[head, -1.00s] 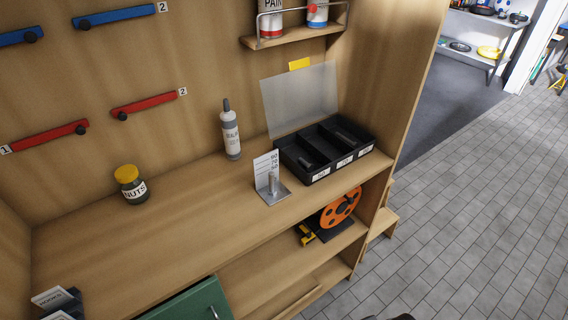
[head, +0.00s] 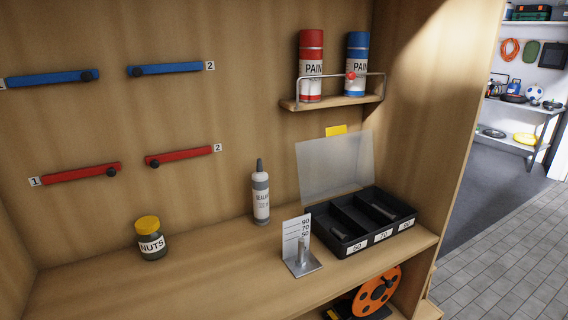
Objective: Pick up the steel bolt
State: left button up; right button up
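A grey steel bolt (head: 305,247) appears to stand upright on the base of a metal height gauge (head: 294,231) marked 90, 70 and 50. The gauge stands on the bench near its front edge. Just right of it is a black bin (head: 402,236) with three compartments, labelled 50 at the left; the other labels are hard to read. A dark grey rod-like piece (head: 384,211) lies in the right compartment, and something dark is in the left one. The bin's clear lid (head: 335,165) is raised. Neither of my grippers is in view.
A sealant bottle (head: 261,195) stands behind the gauge, and a nuts jar (head: 150,238) stands at left. Two paint cans (head: 311,68) are on a railed shelf above. An orange reel (head: 377,292) is below the bench top. The bench between jar and gauge is clear.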

aim_at(300, 261)
jog(key=z, duration=1.7)
jog(key=i, duration=0.6)
jog(key=u, duration=1.55)
